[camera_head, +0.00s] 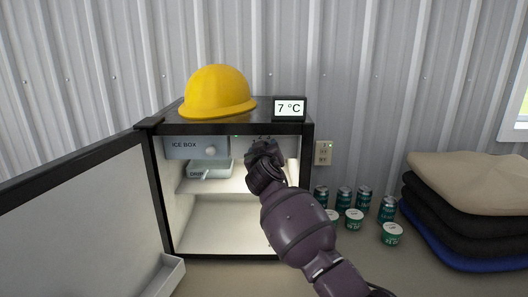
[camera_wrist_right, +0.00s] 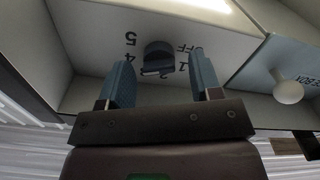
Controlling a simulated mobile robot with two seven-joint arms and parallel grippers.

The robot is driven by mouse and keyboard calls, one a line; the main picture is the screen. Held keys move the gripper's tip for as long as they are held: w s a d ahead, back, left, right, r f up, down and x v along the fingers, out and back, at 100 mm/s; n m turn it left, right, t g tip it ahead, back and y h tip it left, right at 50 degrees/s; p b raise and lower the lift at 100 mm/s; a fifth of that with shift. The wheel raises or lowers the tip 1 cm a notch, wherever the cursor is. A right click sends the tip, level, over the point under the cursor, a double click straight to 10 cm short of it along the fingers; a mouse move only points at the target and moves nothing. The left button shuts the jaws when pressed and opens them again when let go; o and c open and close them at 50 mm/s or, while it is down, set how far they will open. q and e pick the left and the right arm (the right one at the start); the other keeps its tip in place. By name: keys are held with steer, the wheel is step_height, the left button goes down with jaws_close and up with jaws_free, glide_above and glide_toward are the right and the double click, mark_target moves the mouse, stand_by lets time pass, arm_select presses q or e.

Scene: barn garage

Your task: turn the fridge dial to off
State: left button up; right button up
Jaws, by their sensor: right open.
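The mini fridge (camera_head: 305,190) stands with its door (camera_head: 85,215) swung open to the left. The fridge dial (camera_wrist_right: 158,58) is a dark round knob on the fridge's inner ceiling in the right wrist view, ringed by numbers and the end of the word OFF. In the head view the dial is hidden behind my right gripper (camera_head: 262,146), which reaches into the upper right of the fridge. My right gripper (camera_wrist_right: 162,80) is open, with one blue-grey finger on each side of the dial and nothing visibly gripped. My left gripper is not in view.
The ice box (camera_head: 185,148) with a white knob (camera_wrist_right: 288,91) is at the upper left inside. A yellow hard hat (camera_head: 216,92) and a 7 °C display (camera_head: 289,108) sit on top. Cans (camera_head: 344,197), tubs (camera_head: 392,234) and folded cushions (camera_head: 470,185) are to the right.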

steer(key=shift+w, duration=0.4)
steer(key=c, duration=0.9)
